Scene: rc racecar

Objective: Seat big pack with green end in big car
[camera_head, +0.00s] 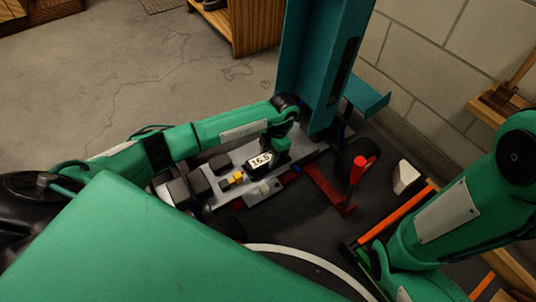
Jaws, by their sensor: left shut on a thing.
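My left gripper (280,143) points down over the grey chassis of the big car (262,192). It is shut on a dark pack with a white label reading 16.5 (261,161). The pack is over or on the chassis; I cannot tell whether it touches. Its green end cannot be told apart from my green gripper. A yellow connector (237,178) sits on the chassis just left of the pack, near several dark blocks (199,180). My own green body hides the near side of the car. My right arm is at the right edge, its gripper out of view.
A teal upright post (318,70) stands close behind the car. A red cylinder (358,169) on a red frame (325,188) stands right of it. A white block (405,177) and an orange bar (398,214) lie further right, before a block wall.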

